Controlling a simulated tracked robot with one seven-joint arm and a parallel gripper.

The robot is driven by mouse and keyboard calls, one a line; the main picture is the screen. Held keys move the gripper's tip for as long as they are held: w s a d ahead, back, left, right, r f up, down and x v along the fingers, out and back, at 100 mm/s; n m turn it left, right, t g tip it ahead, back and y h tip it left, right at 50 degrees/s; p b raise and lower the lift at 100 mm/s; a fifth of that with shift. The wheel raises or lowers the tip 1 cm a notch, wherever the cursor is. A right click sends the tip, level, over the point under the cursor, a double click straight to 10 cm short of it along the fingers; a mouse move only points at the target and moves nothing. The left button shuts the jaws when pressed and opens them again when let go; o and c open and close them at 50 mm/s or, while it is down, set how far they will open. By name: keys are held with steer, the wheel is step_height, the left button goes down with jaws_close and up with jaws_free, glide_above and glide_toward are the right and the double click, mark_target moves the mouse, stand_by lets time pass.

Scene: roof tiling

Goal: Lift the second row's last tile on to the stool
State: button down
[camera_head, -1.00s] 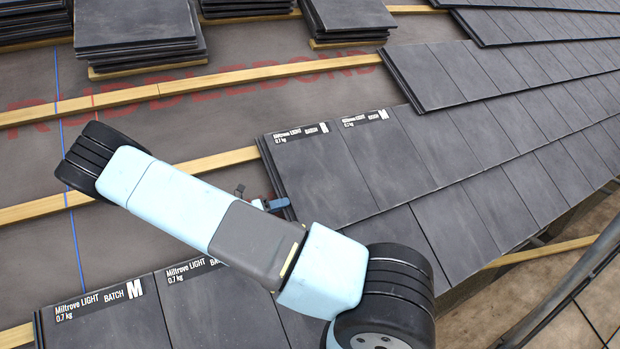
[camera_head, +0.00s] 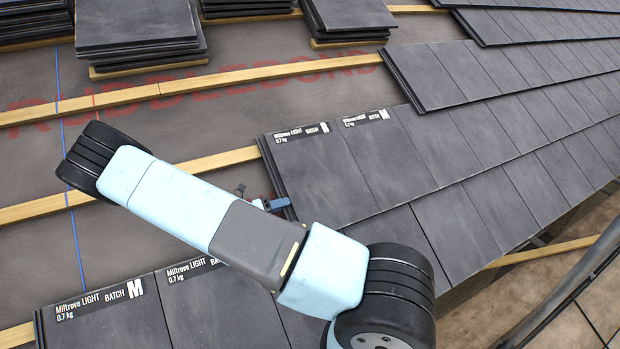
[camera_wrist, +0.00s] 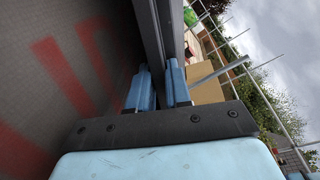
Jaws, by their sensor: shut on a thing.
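The last tile of the second row (camera_head: 312,175) is dark grey, with a white printed label along its upper edge. It lies at the left end of its row, beside another labelled tile. My gripper (camera_head: 272,204) is at the tile's left edge, partly hidden behind my own arm. In the wrist view my two blue fingers (camera_wrist: 160,88) are shut on the dark tile edge (camera_wrist: 153,30), one finger on each side. The lower left part of the tile is hidden by my arm. I cannot make out the stool in either view.
Stacks of tiles (camera_head: 135,25) stand on the battens at the top. Bare underlay (camera_head: 230,115) with wooden battens (camera_head: 150,92) lies left of the row. A lower row of labelled tiles (camera_head: 110,320) is at the bottom left. A rail (camera_head: 570,290) crosses the lower right.

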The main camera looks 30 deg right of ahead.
steer(key=shift+s+d+r, duration=0.3)
steer(key=shift+d+r, duration=0.15)
steer(key=shift+r, duration=0.25)
stand_by(0.6)
steer(key=shift+s+r+h, duration=0.1)
steer(key=shift+r+h, duration=0.2)
steer(key=shift+r, duration=0.05)
stand_by(0.4)
steer(key=shift+s+a+r+m+g+h, duration=0.2)
steer(key=shift+s+r+m+g+h, duration=0.45)
steer(key=shift+g, duration=0.45)
stand_by(1.0)
steer(key=shift+w+a+f, duration=0.15)
steer(key=shift+w+a, duration=0.1)
steer(key=shift+a, duration=0.3)
steer(key=shift+w+a+f, duration=0.15)
steer(key=shift+w+a, duration=0.05)
steer(key=shift+a, duration=0.35)
stand_by(0.8)
steer(key=shift+s+r, duration=0.1)
steer(key=shift+r, duration=0.05)
steer(key=shift+s+r, duration=0.5)
steer(key=shift+r, duration=0.3)
steer(key=shift+s+r, duration=0.45)
steer(key=shift+r, duration=0.35)
